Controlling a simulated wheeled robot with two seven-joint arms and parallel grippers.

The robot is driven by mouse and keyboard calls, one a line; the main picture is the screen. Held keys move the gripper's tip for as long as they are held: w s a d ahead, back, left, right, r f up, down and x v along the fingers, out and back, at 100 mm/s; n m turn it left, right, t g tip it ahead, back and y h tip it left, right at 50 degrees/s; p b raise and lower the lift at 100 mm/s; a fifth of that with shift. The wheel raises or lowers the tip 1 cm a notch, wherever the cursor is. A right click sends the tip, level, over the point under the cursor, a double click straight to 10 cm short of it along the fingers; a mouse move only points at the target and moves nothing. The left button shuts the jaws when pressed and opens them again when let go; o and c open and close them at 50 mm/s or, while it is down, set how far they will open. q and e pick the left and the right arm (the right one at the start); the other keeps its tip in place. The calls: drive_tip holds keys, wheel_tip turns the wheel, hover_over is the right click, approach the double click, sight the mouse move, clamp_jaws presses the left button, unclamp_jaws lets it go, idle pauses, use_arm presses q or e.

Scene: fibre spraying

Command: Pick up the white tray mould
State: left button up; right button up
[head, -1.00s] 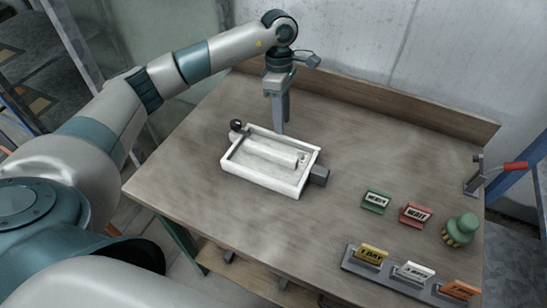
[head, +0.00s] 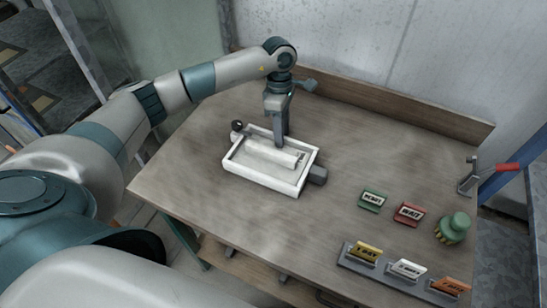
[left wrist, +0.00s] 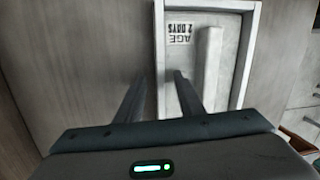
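The white tray mould (head: 262,183) is a shallow rectangular box lying on the table, with a raised white bar inside. My left gripper (head: 281,142) points down at its far long wall. In the left wrist view, the gripper (left wrist: 160,76) is open, and the tray wall (left wrist: 159,40) runs between its fingers. One finger is outside the tray and the other is over its inside. I cannot tell whether the fingers touch the wall. My right gripper is out of view.
A dark knob (head: 237,126) and a grey block (head: 318,175) sit at the tray's ends. Green (head: 372,201) and red (head: 409,214) signs, a green object (head: 453,228) and a tag rack (head: 347,262) stand to the right. A red-handled clamp (head: 470,182) is at the right edge.

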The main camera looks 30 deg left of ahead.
use_arm(q)
clamp_jaws()
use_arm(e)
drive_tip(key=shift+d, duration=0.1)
use_arm(q)
drive_tip(key=shift+w+r, duration=0.1)
drive_tip(key=shift+r, duration=0.15)
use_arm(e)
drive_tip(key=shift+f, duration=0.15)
